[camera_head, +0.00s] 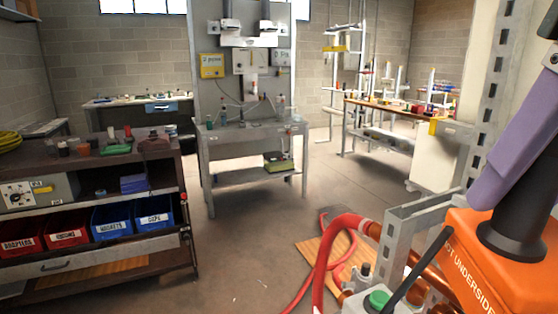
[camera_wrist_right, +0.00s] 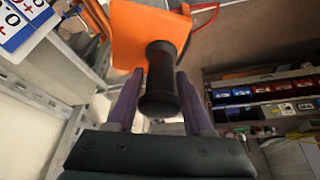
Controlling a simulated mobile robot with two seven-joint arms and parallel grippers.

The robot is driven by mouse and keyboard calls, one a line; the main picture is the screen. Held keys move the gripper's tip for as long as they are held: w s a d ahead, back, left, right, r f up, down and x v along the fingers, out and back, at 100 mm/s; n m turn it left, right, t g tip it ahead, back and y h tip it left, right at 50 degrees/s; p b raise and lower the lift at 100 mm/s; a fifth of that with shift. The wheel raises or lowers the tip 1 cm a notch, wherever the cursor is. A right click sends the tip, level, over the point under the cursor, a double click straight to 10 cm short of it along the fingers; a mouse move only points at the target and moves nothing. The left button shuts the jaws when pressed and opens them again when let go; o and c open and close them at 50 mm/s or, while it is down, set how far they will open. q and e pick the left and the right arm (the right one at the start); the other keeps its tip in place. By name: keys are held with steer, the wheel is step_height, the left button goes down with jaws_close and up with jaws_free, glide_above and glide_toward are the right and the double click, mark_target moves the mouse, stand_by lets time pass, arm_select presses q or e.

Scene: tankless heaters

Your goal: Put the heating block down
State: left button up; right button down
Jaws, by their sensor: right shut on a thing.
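The heating block (camera_head: 490,255) is an orange body with lettering on its side, of which "UNDERSIDE" can be read, and a black handle (camera_head: 512,232) on top. It is at the lower right of the head view, cut off by the edge. In the right wrist view the orange block (camera_wrist_right: 140,35) is beyond the black handle (camera_wrist_right: 161,75). My right gripper (camera_wrist_right: 158,95) has its purple fingers on both sides of the handle and is shut on it. One finger also shows in the head view (camera_head: 530,125). The block's underside is hidden. My left gripper is not in view.
A metal bracket (camera_head: 403,215), a red hose (camera_head: 322,262) and a green button (camera_head: 378,299) are close left of the block. A perforated upright (camera_head: 487,100) stands behind it. A dark bench with bins (camera_head: 120,220) is at left; open floor (camera_head: 235,240) lies between.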

step_height(320, 180, up, 34)
steer(key=p, duration=3.3)
steer(key=shift+f, duration=0.25)
